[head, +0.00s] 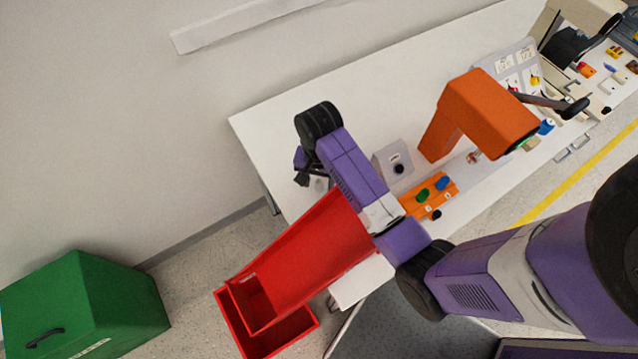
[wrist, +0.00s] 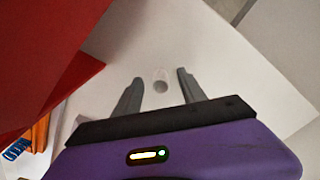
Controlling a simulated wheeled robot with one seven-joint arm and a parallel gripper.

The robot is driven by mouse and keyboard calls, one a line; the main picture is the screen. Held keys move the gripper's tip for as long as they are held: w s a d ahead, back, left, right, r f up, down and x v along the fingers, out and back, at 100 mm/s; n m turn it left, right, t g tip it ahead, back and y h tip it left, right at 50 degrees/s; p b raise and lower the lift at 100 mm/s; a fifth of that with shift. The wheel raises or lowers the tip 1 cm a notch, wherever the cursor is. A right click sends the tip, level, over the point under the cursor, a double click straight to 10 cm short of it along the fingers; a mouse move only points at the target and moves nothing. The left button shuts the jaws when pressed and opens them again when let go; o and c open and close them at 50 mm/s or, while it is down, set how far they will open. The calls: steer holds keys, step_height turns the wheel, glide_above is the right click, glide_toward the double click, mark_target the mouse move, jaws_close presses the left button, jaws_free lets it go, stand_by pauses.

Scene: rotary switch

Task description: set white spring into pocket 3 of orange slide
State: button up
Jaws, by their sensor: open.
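The small white spring (wrist: 161,85) appears in the wrist view as a pale round piece between my fingers. In the head view a small pale piece (head: 320,185) shows beside the fingers on the white table. My gripper (wrist: 160,77) is open, with one finger on either side of the spring and gaps between. In the head view my gripper (head: 302,181) points down over the table's left end. The orange slide (head: 446,199) lies to the right of my arm, with blue and green pieces on it. My arm hides part of it, and I cannot read its pocket numbers.
A red chute (head: 305,255) slopes from beside my arm to a red bin (head: 232,318). A grey block with a black knob (head: 393,160) stands behind the slide. A large orange angled housing (head: 485,110) stands further right. The table (head: 270,115) is clear behind my gripper.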

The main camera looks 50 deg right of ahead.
steer(key=shift+f, duration=0.25)
jaws_close()
steer(key=shift+r, duration=0.1)
